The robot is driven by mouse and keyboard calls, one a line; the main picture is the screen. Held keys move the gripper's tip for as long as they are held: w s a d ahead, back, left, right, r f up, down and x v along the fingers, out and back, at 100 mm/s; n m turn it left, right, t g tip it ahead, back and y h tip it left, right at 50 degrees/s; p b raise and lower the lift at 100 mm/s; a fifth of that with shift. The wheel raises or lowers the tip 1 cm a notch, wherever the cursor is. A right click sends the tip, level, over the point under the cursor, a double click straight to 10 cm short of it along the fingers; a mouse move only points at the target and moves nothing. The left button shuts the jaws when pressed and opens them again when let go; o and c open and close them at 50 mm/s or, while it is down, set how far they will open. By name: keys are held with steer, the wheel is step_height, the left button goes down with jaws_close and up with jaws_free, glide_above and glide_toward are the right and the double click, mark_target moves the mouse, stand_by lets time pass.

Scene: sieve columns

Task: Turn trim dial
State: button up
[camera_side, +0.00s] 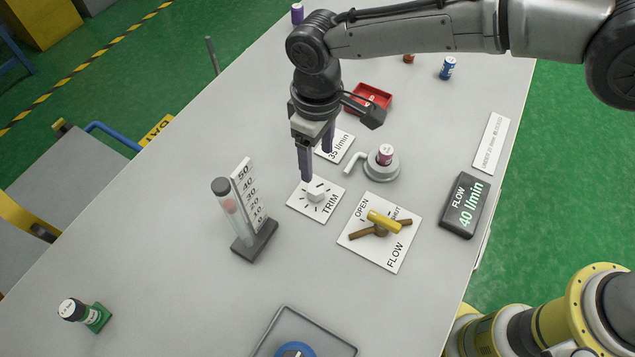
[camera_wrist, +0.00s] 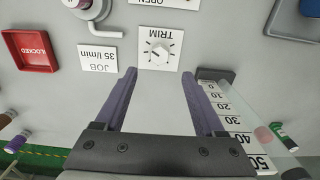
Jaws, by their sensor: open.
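The trim dial is a small white knob (camera_side: 315,193) on a white TRIM plate (camera_side: 330,211) with black tick marks around it. In the wrist view the dial (camera_wrist: 160,51) sits just beyond my fingertips, roughly centred between them. My gripper (camera_side: 317,167) points down with its two purple fingers apart and nothing between them. In the side view the fingertips are just behind and above the dial; I cannot tell the exact height. The flow display (camera_side: 464,205) reads 40 l/min. The job card (camera_side: 338,147) reads 35 l/min, partly hidden by a finger.
A sight tube (camera_side: 230,213) with a pink float and 0–50 scale stands left of the dial. A FLOW plate with yellow-handled valve (camera_side: 383,220) lies right of it.

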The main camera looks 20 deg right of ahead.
mark_target(318, 188)
step_height(318, 188, down, 10)
steer(key=shift+f, duration=0.25)
steer(key=shift+c, duration=0.3)
jaws_close()
